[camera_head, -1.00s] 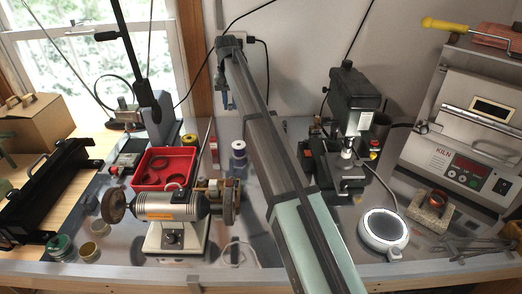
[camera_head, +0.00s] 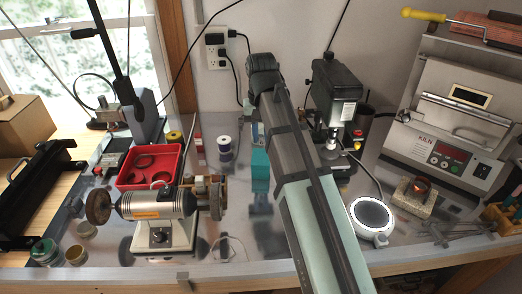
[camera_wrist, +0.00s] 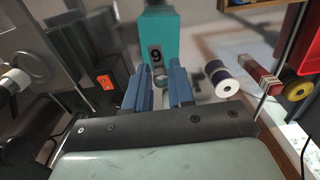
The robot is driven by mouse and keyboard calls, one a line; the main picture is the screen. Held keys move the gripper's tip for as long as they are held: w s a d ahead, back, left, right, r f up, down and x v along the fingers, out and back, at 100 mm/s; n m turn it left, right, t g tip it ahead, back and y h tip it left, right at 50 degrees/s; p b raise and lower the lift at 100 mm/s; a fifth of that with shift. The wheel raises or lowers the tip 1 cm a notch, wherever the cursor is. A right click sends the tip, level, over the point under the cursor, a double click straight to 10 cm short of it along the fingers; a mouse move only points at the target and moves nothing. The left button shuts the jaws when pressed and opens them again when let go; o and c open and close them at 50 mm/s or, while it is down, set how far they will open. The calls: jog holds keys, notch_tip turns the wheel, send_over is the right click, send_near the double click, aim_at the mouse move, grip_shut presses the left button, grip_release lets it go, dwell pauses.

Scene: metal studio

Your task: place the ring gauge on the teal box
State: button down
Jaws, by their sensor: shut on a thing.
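The teal box (camera_head: 260,168) stands on the bench, partly hidden by my arm in the head view. In the wrist view the teal box (camera_wrist: 150,35) stands upright just beyond my fingertips. Contact between gauge and box is not clear. In the head view my arm hides most of the gripper.
A black drill press (camera_head: 335,105) is close on the right of my arm. A bench grinder (camera_head: 155,208) and a red tray (camera_head: 150,166) are on the left.

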aim_at(261, 155)
jog(key=shift+f, duration=2.4)
jog(key=shift+f, duration=0.15)
jog(key=c, duration=1)
grip_release()
jog(key=shift+o, duration=0.2)
jog(key=shift+r, duration=2.9)
